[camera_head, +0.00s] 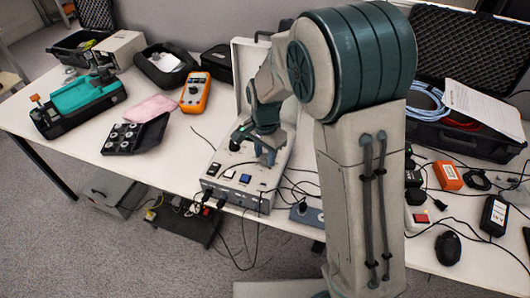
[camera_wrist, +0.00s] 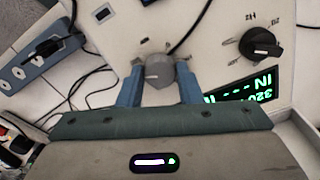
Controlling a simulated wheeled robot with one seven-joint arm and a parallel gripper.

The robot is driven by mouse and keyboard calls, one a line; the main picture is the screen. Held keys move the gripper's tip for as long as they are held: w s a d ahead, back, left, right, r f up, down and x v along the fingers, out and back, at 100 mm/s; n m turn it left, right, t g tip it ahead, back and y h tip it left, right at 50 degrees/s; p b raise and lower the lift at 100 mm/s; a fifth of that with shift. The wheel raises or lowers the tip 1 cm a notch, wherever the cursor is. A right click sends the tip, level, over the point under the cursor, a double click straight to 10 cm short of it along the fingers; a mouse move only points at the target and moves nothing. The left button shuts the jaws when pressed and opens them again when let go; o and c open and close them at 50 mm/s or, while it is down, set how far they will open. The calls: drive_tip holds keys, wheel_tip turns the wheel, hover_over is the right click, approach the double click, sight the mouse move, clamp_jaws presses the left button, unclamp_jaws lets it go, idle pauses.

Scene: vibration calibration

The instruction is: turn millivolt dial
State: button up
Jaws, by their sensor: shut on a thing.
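The calibrator unit (camera_head: 237,181) is a light box with a control panel, on the table in the middle of the head view. In the wrist view, a grey round dial (camera_wrist: 158,72) with a white mark sits on its panel. The blue fingers of my gripper (camera_wrist: 160,66) are on both sides of this dial and shut on it. No millivolt label is readable beside it. A black dial (camera_wrist: 262,43) marked Hz is to its right. A green lit display (camera_wrist: 245,92) is partly hidden by my gripper. In the head view, my gripper (camera_head: 266,155) is over the panel and hides the dial.
Cables run from the unit's front edge. An orange multimeter (camera_head: 196,92), a pink cloth (camera_head: 150,108) and a black tray (camera_head: 134,137) lie to the left. An open black case (camera_head: 465,138), an orange box (camera_head: 447,175) and a black mouse (camera_head: 448,248) are to the right.

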sight(266, 157)
idle(0.5)
drive_tip(key=o, duration=1)
drive_tip(key=shift+r, duration=0.1)
wheel_tip(266, 157, up, 14)
drive_tip(key=shift+f+p, duration=0.15)
drive_tip(key=shift+p, duration=0.2)
drive_tip(key=shift+d, duration=0.1)
drive_tip(key=s+d+n+t+p, duration=0.1)
drive_tip(key=s+d+n, duration=0.1)
drive_tip(key=s+d, duration=0.2)
drive_tip(key=s+d+r+n+t, duration=0.1)
drive_tip(key=s+d+n, duration=0.2)
drive_tip(key=s+d, duration=0.2)
drive_tip(key=s+d+r+n+p, duration=0.1)
drive_tip(key=s+d+n, duration=0.2)
drive_tip(key=s, duration=0.6)
drive_tip(key=shift+s+d+r+t+p, duration=0.1)
drive_tip(key=shift+s+d+t+p, duration=0.1)
drive_tip(key=shift+d, duration=0.4)
drive_tip(key=shift+s+d+r+t+p, duration=0.1)
drive_tip(key=shift+s+d+t+p, duration=0.1)
drive_tip(key=shift+d, duration=0.35)
